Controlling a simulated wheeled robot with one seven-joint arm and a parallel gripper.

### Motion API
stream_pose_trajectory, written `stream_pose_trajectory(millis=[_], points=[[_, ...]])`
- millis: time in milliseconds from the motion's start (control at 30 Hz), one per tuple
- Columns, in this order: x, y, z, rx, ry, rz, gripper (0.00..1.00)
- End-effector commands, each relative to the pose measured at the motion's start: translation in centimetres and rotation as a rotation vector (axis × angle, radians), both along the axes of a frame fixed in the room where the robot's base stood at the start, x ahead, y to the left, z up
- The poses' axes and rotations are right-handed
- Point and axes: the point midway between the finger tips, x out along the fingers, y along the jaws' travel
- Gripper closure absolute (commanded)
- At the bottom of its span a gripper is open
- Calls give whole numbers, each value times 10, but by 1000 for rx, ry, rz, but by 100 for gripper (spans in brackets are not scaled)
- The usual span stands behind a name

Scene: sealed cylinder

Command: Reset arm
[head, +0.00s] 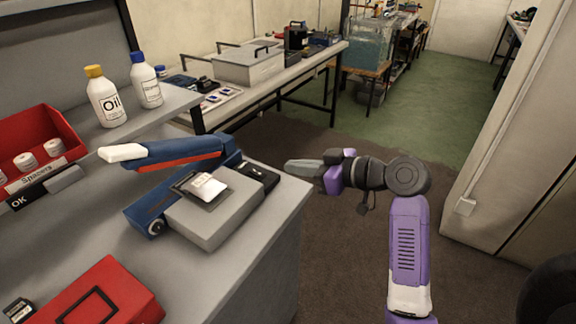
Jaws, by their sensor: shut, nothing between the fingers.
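My gripper (303,164) is at the end of my purple, white and dark grey arm, in the right half of the head view. It points left, with its fingers together and nothing held. It appears beyond the right end of the grey workbench (262,258), with brown floor behind it. The arm is bent, its purple link rising from the bottom of the view. A blue and red lever device (180,152) with a white handle stands on the bench, left of my gripper and apart from it.
A grey block (215,215) carries a small bag. A red spacer bin (42,143), an oil bottle (106,97), a blue-capped bottle (146,82) and a red case (105,293) are on the left. A second table (270,83) stands behind. The floor (345,265) near the arm is clear; a wall stands right.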

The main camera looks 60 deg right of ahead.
Motion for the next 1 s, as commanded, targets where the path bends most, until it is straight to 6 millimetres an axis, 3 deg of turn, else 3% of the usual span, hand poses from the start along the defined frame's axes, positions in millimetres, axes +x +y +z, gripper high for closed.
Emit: stream_pose_trajectory(millis=[667,900,1000], points=[[0,-2,3,19,-13,-17,100],[0,-52,35,42,-154,-262,100],[-8,-61,33,55,-205,-375,100]])
